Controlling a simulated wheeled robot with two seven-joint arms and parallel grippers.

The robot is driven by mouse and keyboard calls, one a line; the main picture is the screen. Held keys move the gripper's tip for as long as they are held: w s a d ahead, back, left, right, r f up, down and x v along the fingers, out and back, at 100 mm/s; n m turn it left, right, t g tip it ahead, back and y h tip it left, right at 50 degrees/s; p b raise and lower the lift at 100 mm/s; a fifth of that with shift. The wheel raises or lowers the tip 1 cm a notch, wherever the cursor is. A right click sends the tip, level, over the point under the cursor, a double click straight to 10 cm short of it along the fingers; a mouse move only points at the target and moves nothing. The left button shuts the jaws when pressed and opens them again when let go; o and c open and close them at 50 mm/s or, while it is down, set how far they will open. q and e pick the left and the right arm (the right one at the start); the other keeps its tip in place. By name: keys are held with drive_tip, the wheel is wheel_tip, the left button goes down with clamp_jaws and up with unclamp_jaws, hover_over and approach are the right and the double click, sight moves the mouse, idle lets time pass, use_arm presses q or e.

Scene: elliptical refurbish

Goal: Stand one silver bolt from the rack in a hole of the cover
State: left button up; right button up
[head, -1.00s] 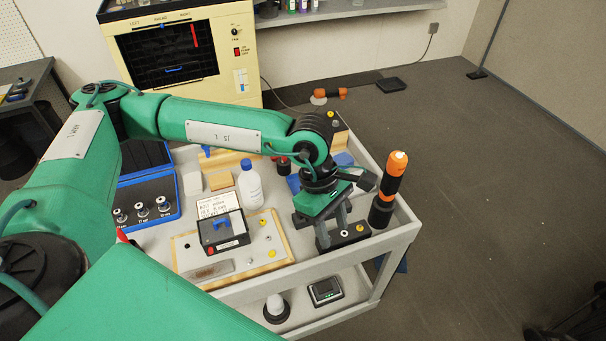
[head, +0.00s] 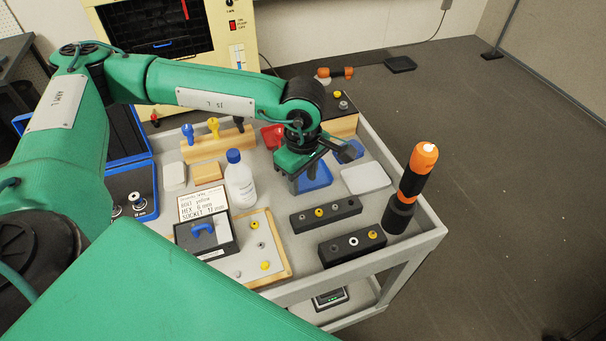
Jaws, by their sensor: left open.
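My left gripper (head: 308,172) is open above the blue bin at the cart's back right, behind the black blocks. I see nothing between its fingers, though the arm partly hides them. A black rack block (head: 341,208) holds a yellow bolt between two grey or silver ones. A second black block (head: 335,258) in front of it has a dark spot, a silver bolt (head: 352,241) and a yellow bolt (head: 373,235). The white wood-edged panel (head: 240,262), likely the cover, lies left of the blocks with yellow and silver bolt heads on it. My right gripper is out of view.
A black-and-orange cylindrical tool (head: 411,185) stands upright at the cart's right edge. A blue open case (head: 133,190) is at the left. A grey lid (head: 366,178) lies behind the blocks.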

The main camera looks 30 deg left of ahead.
use_arm(q)
drive_tip(key=p, duration=0.2)
hover_over(303, 217)
wheel_tip(303, 217, down, 7)
drive_tip(key=shift+f, duration=0.15)
wheel_tip(303, 217, down, 5)
drive_tip(key=shift+r, duration=0.1)
drive_tip(key=shift+f, duration=0.5)
clamp_jaws()
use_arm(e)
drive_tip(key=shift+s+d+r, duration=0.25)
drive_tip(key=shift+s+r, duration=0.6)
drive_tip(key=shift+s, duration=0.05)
